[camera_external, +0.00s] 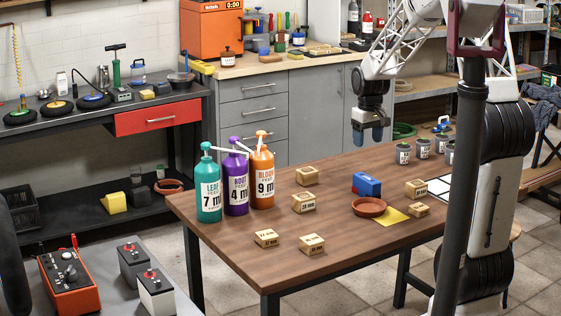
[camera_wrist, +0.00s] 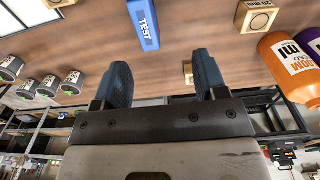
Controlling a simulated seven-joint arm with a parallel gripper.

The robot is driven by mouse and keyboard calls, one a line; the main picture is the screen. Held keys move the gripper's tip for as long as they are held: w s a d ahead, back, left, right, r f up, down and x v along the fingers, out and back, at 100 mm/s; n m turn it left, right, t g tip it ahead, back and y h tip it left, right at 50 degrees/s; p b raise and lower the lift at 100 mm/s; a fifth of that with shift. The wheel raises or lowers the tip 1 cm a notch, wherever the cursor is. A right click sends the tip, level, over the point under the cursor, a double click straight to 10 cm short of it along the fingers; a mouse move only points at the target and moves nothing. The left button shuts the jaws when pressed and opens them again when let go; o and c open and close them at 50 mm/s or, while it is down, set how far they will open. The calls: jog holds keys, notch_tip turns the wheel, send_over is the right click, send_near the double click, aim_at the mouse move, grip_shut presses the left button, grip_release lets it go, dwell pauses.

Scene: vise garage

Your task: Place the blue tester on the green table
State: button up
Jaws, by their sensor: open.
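The blue tester (camera_external: 367,186) is a small blue box on the brown wooden table (camera_external: 235,232), near its middle. It also shows in the wrist view (camera_wrist: 143,24), with the word TEST on its side. My gripper (camera_external: 368,137) is above the table, beyond and higher than the tester, apart from it. In the wrist view my gripper (camera_wrist: 162,65) has its two dark blue fingers spread with nothing between them. No clearly green table shows in either view.
A terracotta dish (camera_external: 369,207) and a yellow sheet (camera_external: 391,218) lie close to the tester. Several wooden blocks (camera_external: 303,202) are around it. Teal (camera_external: 208,190), purple (camera_external: 236,185) and orange (camera_external: 263,178) pump bottles stand at the left. Several grey cans (camera_external: 403,153) stand at the right.

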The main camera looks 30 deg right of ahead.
jog(key=s+a+r+t, duration=0.1)
jog(key=s+a+r, duration=0.4)
jog(key=s, duration=0.2)
jog(key=s+a+r, duration=0.5)
jog(key=s, duration=0.2)
jog(key=s+a+r, duration=0.1)
jog(key=s+a, duration=0.2)
jog(key=s, duration=0.6)
jog(key=s+a+r+t, duration=0.1)
jog(key=s+a, duration=0.2)
jog(key=s, duration=0.6)
jog(key=shift+o, duration=0.4)
jog(key=shift+a, duration=0.1)
